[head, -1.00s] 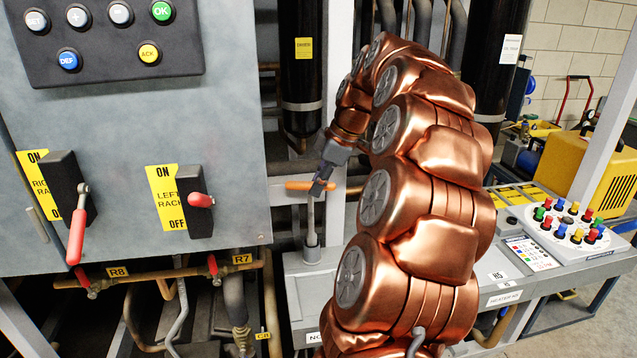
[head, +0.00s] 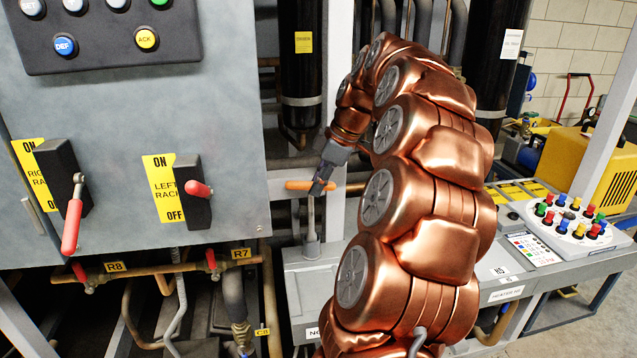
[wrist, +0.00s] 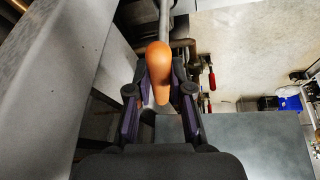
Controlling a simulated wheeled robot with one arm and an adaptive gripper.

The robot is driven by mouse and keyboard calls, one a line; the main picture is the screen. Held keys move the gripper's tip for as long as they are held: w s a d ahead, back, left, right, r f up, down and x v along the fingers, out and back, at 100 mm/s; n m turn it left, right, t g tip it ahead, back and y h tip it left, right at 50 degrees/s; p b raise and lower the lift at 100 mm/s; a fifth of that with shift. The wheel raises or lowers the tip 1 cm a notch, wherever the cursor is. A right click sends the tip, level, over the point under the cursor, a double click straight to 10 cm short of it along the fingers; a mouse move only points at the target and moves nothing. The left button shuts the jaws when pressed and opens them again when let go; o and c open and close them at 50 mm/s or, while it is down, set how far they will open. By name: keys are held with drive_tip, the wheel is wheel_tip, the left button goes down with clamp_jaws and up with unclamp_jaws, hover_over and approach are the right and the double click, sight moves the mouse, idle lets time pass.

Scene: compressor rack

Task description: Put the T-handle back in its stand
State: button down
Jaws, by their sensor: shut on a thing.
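The T-handle (head: 298,185) has an orange crossbar and a thin grey shaft pointing down. My gripper (head: 318,188) is shut on the crossbar, above the grey bench. In the wrist view, the orange grip (wrist: 158,60) lies between my gripper's two fingers (wrist: 160,95), with the shaft running away behind it. In the head view, the shaft is roughly upright and its lower end meets the grey cup-like stand (head: 312,246) on the bench. I cannot tell how deep the shaft sits in it. The far end of the crossbar is partly hidden by my gripper.
A grey cabinet (head: 120,120) with a red-handled left switch (head: 197,189) is close on the left. Black vertical cylinders (head: 300,80) stand behind. The bench (head: 310,285) continues right to a panel of coloured plugs (head: 570,225). A yellow machine (head: 590,165) is further back.

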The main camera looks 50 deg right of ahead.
drive_tip(key=shift+f, duration=0.15)
drive_tip(key=shift+f+b, duration=1.4)
drive_tip(key=shift+b, duration=0.15)
drive_tip(key=shift+f+b, duration=0.3)
drive_tip(key=shift+b, duration=0.15)
idle(0.4)
drive_tip(key=c, duration=1)
unclamp_jaws()
drive_tip(key=shift+o, duration=0.2)
drive_tip(key=shift+r, duration=0.1)
drive_tip(key=shift+v, duration=3.6)
drive_tip(key=shift+s, duration=0.1)
